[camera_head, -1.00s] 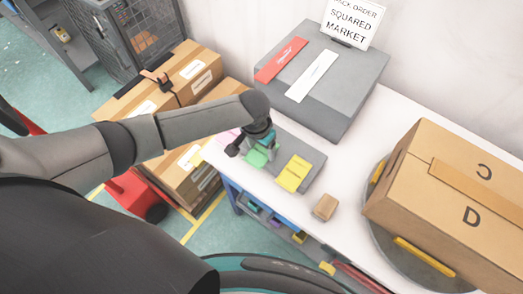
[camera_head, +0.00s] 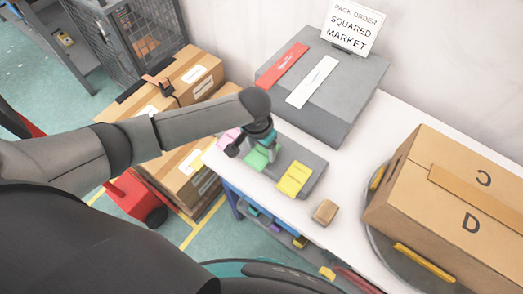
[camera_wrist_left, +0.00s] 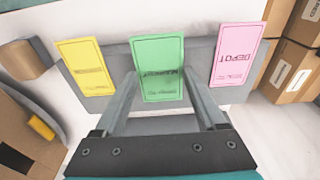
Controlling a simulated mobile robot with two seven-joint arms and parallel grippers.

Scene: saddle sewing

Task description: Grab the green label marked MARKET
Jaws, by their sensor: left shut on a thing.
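The green label (camera_head: 256,160) is the middle one of three on a grey tray (camera_head: 318,166) at the table's left part. It also shows in the left wrist view (camera_wrist_left: 160,52), its dark printing upside down and hard to read. My left gripper (camera_head: 259,152) is over the green label, with one finger at each side edge, shut on it. The label still appears level with its neighbours. The yellow label (camera_head: 295,179) and the pink label (camera_wrist_left: 233,54), printed DEPOT, lie on either side of it. My right gripper is not in view.
A small brown block (camera_head: 325,211) sits right of the tray. A large carton (camera_head: 455,200) stands on a round turntable at the right. A grey box (camera_head: 335,105) with a red strip, a white strip and a PACK ORDER SQUARED MARKET sign (camera_head: 352,28) is behind.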

